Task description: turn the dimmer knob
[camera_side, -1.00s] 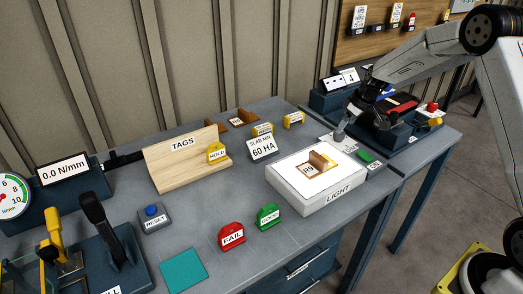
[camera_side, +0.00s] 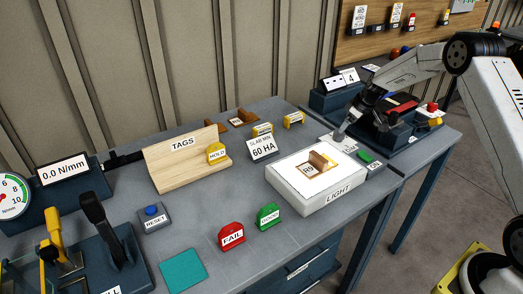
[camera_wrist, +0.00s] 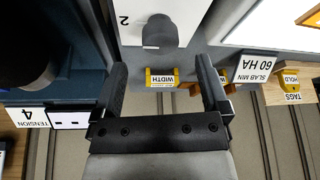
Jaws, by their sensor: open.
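The dimmer knob is a grey, rounded post (camera_side: 340,133) at the far right corner of the white LIGHT box (camera_side: 318,203). In the wrist view the knob (camera_wrist: 161,32) stands on a pale panel marked 2. My gripper (camera_side: 367,118) is beside the knob in the side view. In the wrist view my gripper (camera_wrist: 162,64) is open, its two dark fingers spread wide. The knob lies beyond the fingertips, roughly centred between them sideways. Nothing is held, and I see no contact.
A brown piece marked R9 (camera_side: 317,168) lies on the lit box top. A green button (camera_side: 366,156) is close to the box's right. A yellow WIDTH tag (camera_wrist: 161,78) shows between my fingers in the wrist view. The dark TENSION unit (camera_side: 334,100) stands behind my gripper.

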